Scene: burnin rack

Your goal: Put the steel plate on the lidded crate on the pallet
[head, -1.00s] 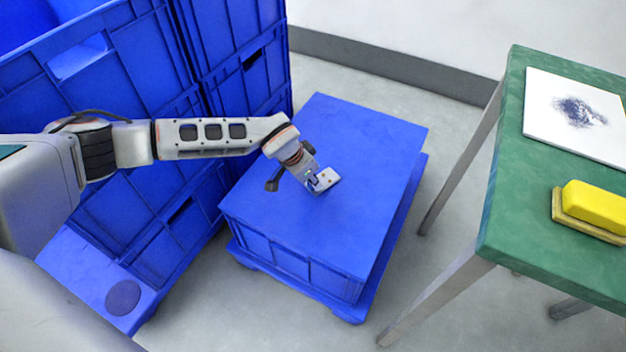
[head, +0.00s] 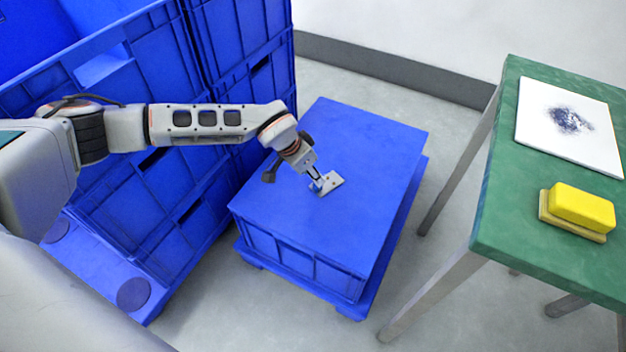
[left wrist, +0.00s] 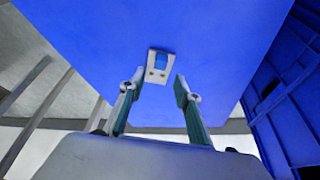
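The steel plate (head: 332,183) is a small grey piece lying on the flat blue lid of the lidded crate (head: 365,150). In the left wrist view the plate (left wrist: 151,75) shows small holes and a blue patch in its middle, with the lid (left wrist: 215,50) around it. The crate stands on a blue pallet (head: 345,309). My left gripper (head: 317,181) is just above the lid at the plate's near-left edge. Its fingers (left wrist: 156,90) are spread, with gaps between them and the plate. My right gripper is not in view.
Tall stacked blue crates (head: 150,80) stand close on the left, beside my left arm. A green table (head: 495,205) on the right holds a white board (head: 545,125) and a yellow block (head: 582,207) on a tan base. Grey floor is clear between table and pallet.

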